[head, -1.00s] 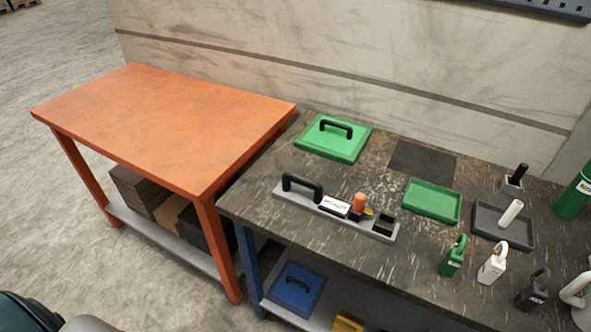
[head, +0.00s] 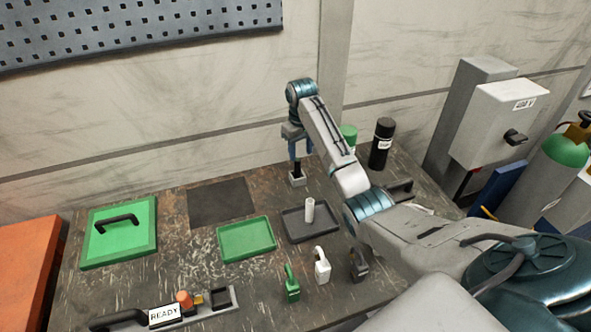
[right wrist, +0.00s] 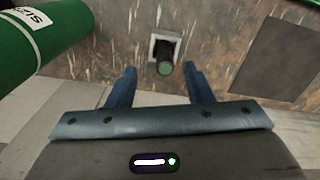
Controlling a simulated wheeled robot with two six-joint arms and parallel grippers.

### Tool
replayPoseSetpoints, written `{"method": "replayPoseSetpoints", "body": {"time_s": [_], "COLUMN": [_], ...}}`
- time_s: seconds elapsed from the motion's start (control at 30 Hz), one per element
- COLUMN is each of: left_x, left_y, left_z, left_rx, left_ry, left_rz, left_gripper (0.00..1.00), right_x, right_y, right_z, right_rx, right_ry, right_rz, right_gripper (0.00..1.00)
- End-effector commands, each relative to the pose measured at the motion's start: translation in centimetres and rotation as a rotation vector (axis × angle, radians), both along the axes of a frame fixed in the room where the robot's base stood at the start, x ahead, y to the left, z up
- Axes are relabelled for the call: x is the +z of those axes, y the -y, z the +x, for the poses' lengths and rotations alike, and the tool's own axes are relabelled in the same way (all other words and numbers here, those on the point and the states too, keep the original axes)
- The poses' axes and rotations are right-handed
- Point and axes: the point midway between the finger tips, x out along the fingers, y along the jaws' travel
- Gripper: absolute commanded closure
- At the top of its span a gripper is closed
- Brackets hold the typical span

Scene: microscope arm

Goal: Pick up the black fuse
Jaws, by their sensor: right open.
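The black fuse (head: 297,168) stands upright in a small grey square holder (head: 297,181) towards the back of the dark workbench. My left gripper is not in view.
A grey tray (head: 328,232) with a white cylinder (head: 310,210) lies in front of the holder. A green tray (head: 228,255) is left of it. Several padlocks, including a white one (head: 322,272), stand nearer. A green cylinder (head: 349,134) and a black one (head: 381,146) stand right.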

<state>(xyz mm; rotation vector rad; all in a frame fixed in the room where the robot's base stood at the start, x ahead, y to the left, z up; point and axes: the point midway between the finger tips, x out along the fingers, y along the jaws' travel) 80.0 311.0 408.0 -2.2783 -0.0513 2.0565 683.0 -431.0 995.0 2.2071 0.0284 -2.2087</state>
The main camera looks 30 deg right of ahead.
Motion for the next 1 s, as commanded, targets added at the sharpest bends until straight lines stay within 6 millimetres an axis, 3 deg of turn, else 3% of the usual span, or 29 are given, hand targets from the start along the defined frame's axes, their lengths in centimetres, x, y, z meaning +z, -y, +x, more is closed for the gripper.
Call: {"method": "replayPoseSetpoints", "body": {"time_s": [0.27,0.4,0.53,0.8,0.83,1.0], "left_x": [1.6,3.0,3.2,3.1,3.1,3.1], "left_y": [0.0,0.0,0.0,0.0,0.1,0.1], "left_z": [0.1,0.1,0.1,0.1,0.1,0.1], "left_rx": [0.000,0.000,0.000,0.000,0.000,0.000], "left_ry": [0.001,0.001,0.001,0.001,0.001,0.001], "left_rz": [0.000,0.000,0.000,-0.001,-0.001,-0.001], "left_gripper": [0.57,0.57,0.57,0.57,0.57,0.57], "right_x": [-1.9,-4.0,-5.8,-6.3,-6.3,-6.3], "right_y": [-0.3,-0.8,-0.7,-0.7,-0.7,-0.7], "right_z": [0.2,0.6,0.6,0.6,0.6,0.6], "right_rx": [0.000,0.000,0.000,0.000,0.000,0.000], "right_ry": [0.000,-0.001,0.001,0.004,0.004,0.004], "right_rz": [0.001,0.002,0.001,-0.001,-0.001,-0.001], "right_gripper": [0.53,0.53,0.53,0.53,0.55,0.89]}}
